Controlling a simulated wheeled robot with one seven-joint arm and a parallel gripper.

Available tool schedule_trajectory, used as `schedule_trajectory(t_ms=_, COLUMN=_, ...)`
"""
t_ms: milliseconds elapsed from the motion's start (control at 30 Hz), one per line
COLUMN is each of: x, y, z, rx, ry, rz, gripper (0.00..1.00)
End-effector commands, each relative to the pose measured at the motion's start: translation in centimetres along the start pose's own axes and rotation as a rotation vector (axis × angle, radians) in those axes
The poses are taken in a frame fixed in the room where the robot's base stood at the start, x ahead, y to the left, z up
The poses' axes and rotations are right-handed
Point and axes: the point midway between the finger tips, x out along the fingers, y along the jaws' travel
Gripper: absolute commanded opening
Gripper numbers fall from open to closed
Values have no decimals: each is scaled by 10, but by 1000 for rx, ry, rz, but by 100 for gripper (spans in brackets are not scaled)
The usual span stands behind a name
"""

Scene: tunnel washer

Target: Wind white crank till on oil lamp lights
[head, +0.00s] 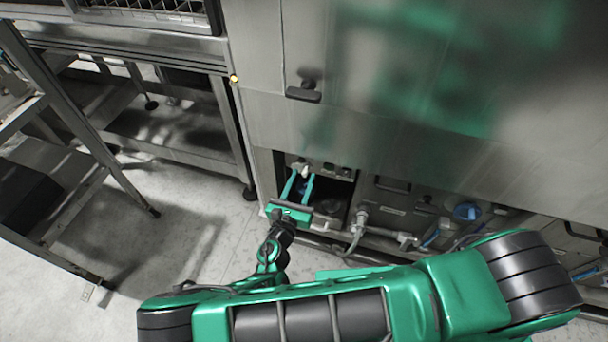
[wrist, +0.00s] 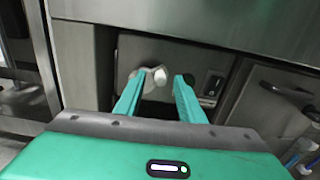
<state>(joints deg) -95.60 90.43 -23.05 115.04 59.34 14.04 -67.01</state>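The white crank (wrist: 160,76) is on a grey panel inside a low opening of the washer. In the wrist view its rounded white end shows between my fingertips, nearer the left one. It is a small pale shape in the head view (head: 302,166). My gripper (wrist: 162,78) is open, with a clear gap between its green fingers, and points at the panel. In the head view my gripper (head: 302,176) reaches into the opening. I cannot tell whether a finger touches the crank. I cannot make out the oil lamp or whether it is lit.
A dark switch (wrist: 214,84) sits on the panel right of my right finger. A pipe with a valve (head: 361,217) and a blue cap (head: 466,211) are to the right. The steel cabinet wall (head: 400,70) overhangs the opening. A metal step frame (head: 75,120) stands left; floor between is clear.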

Motion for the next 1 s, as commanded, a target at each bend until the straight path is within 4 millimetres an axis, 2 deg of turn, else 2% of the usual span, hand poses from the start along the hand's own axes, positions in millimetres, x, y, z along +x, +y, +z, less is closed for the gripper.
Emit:
schedule_trajectory(t_ms=200, x=17, y=0, z=0, rx=0, ry=-1, rz=0, gripper=36)
schedule_trajectory(t_ms=500, x=20, y=0, z=0, rx=0, ry=0, rz=0, gripper=36)
schedule_trajectory(t_ms=533, x=20, y=0, z=0, rx=0, ry=0, rz=0, gripper=33)
schedule_trajectory(t_ms=667, x=20, y=0, z=0, rx=0, ry=0, rz=0, gripper=2)
schedule_trajectory(t_ms=1000, x=20, y=-1, z=-1, rx=25, ry=1, rz=0, gripper=0)
